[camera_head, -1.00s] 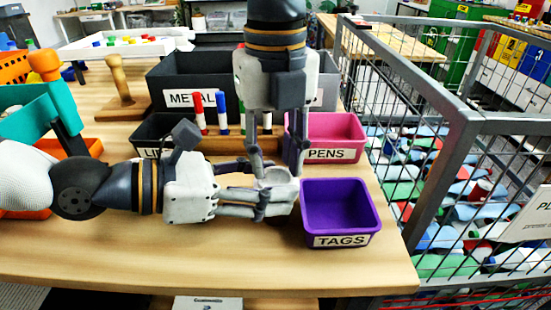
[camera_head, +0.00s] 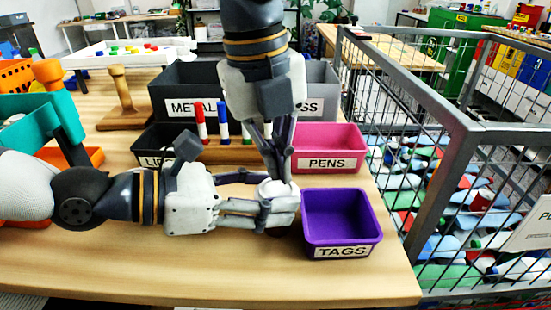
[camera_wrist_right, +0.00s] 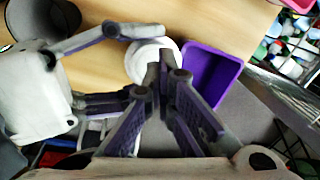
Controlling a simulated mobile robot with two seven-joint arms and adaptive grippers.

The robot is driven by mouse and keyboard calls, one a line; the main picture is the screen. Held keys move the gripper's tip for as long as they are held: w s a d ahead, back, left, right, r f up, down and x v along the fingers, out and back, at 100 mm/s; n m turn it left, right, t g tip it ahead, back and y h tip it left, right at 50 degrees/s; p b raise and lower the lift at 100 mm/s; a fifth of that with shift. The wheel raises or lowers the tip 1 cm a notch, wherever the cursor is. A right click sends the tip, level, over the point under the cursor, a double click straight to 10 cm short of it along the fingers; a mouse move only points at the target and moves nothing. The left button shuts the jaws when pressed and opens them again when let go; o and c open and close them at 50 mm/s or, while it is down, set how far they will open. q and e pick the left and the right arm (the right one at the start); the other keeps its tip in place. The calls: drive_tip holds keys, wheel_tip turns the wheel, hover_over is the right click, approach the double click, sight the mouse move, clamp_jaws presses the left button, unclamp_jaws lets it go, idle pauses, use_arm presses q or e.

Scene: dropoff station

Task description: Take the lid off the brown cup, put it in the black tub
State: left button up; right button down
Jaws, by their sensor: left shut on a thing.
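My left gripper (camera_head: 264,211) comes in from the left, shut on the cup (camera_head: 286,214) just left of the purple bin. Little of the cup's side shows, and I cannot make out brown on it. A round white lid (camera_wrist_right: 146,62) sits on top, partly behind fingers. My right gripper (camera_head: 280,180) points down at the lid from above. Its fingertips (camera_wrist_right: 166,75) look close together beside the lid's edge; whether they grip it is unclear. The black tub (camera_head: 150,142), with a label starting "LI", stands behind my left gripper, which partly hides it.
A purple TAGS bin (camera_head: 341,241) stands right of the cup, and a pink PENS bin (camera_head: 330,140) behind it. Upright markers (camera_head: 223,124) stand behind the grippers. A grey mesh cage (camera_head: 440,180) borders the table's right side. The front table strip is clear.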

sight(276, 185)
use_arm(q)
drive_tip(key=shift+f, duration=0.1)
use_arm(e)
drive_tip(key=shift+r+g+y, duration=0.3)
drive_tip(key=shift+r+y, duration=0.3)
drive_tip(key=shift+y, duration=0.1)
drive_tip(key=c, duration=1.9)
unclamp_jaws()
use_arm(q)
drive_tip(key=o, duration=1.8)
drive_tip(key=shift+c, duration=0.2)
use_arm(e)
wheel_tip(276, 185, up, 12)
